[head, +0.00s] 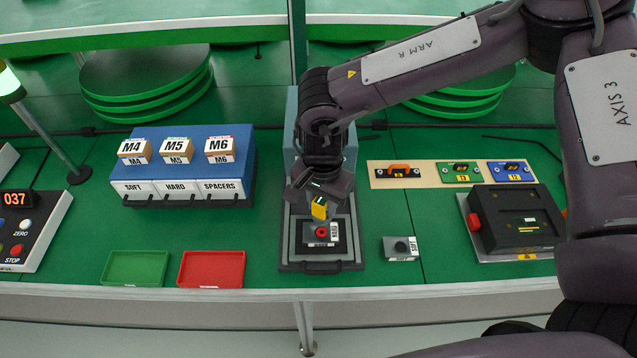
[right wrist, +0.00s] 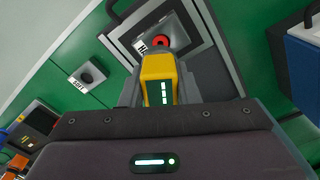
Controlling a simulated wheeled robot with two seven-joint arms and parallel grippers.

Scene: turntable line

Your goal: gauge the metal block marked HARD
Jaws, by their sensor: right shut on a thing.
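The metal block marked HARD (head: 334,238) sits in a dark fixture (head: 290,255) at the middle front of the bench. A red ring with a dark centre is on its top. It also shows in the right wrist view (right wrist: 149,42), its label partly hidden. My right gripper (head: 318,196) is shut on a yellow tool (head: 319,211) and points down over the block. In the right wrist view the tool (right wrist: 158,74) has a dark strip with lit bars. I cannot tell whether its tip touches the block. My left gripper is not in view.
A grey block marked SOFT (head: 401,250) stands right of the fixture. Green (head: 136,283) and red (head: 212,283) trays lie to the left. A blue rack (head: 245,160) with drawers stands behind them. A dark case (head: 485,225) and a beige tool board (head: 378,173) are at right.

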